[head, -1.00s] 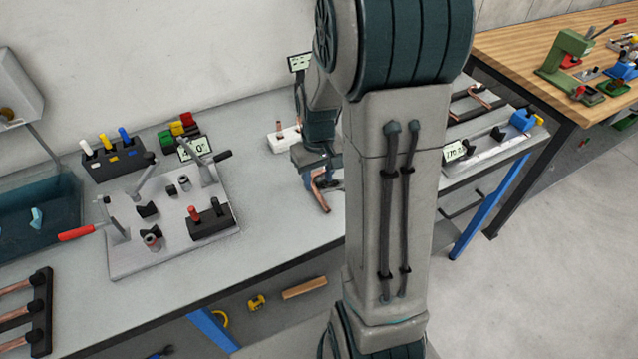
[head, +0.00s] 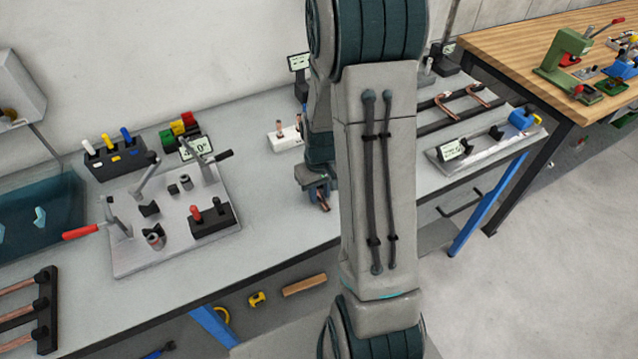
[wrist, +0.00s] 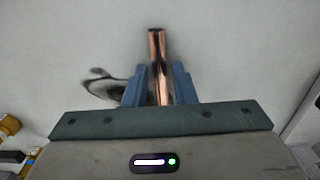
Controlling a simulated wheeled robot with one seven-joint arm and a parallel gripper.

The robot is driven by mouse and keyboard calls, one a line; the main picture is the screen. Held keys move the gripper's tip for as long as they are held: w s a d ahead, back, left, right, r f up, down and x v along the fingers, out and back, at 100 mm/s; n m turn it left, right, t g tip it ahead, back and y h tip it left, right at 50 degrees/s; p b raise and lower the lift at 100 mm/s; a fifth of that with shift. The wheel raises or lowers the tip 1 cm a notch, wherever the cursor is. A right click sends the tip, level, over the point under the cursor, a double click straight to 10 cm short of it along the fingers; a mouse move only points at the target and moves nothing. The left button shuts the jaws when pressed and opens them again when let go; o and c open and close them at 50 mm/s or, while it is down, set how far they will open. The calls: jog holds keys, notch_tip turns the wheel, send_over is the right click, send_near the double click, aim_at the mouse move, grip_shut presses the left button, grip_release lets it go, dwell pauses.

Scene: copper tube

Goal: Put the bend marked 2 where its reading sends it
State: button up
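My gripper (head: 321,192) is over the bench just right of the clamp plate, partly hidden by my arm in the head view. In the wrist view its blue fingers (wrist: 160,88) are shut on a copper bend (wrist: 157,45), which points away from the palm. Only a short part of this bend (head: 324,207) shows below the gripper in the head view. I cannot make out a number on it. A small display (head: 195,148) behind the clamp plate reads in degrees, its digits partly hidden. Another display (head: 451,150) stands on the grey fixture at right, too small to read surely.
The clamp plate (head: 130,258) with upright levers stands at left. Two copper bends (head: 445,104) lie on dark rails at right. A white block (head: 285,137) holds copper pieces behind my gripper. A blue bin (head: 40,250) is at far left. Bare bench lies between plate and gripper.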

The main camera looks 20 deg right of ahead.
grip_shut()
jog(key=shift+r, duration=0.15)
